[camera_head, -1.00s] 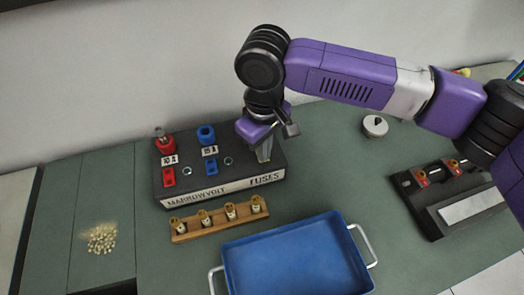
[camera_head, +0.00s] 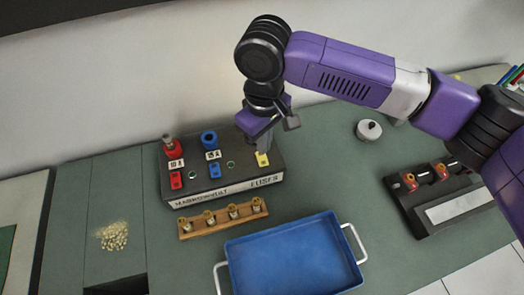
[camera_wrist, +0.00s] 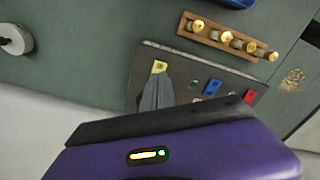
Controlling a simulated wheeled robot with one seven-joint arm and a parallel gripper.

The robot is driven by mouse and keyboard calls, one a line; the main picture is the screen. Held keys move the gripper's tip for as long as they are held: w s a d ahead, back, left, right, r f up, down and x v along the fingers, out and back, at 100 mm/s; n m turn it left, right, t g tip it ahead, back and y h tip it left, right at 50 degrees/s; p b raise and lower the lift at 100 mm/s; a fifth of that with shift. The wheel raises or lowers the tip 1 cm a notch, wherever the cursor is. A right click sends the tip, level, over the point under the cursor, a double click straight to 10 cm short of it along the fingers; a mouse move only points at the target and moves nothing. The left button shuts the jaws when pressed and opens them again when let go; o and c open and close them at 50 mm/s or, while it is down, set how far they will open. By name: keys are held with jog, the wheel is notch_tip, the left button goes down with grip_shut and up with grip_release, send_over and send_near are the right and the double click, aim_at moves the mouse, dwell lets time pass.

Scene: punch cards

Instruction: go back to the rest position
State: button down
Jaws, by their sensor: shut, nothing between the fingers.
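My gripper (camera_head: 262,148) is shut with nothing between its fingers. It hangs over the right end of the dark fuse box (camera_head: 220,190), pointing down close above a yellow piece (camera_head: 262,159). In the wrist view the shut grey fingers (camera_wrist: 158,82) point at the yellow piece (camera_wrist: 160,66); I cannot tell the exact gap. My purple arm reaches in from the right. The box also bears a red holder (camera_head: 171,148), a blue holder (camera_head: 209,140), a red piece (camera_head: 176,180) and a blue piece (camera_head: 214,171).
A wooden rack (camera_head: 222,220) with several brass-topped fuses stands in front of the box. A blue tray (camera_head: 295,262) lies nearer. A round grey-white object (camera_head: 369,130) and a dark fixture (camera_head: 430,200) are at right. Small pale grains (camera_head: 113,236) lie at left.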

jog(key=shift+r+p, duration=0.45)
jog(key=shift+r, duration=0.3)
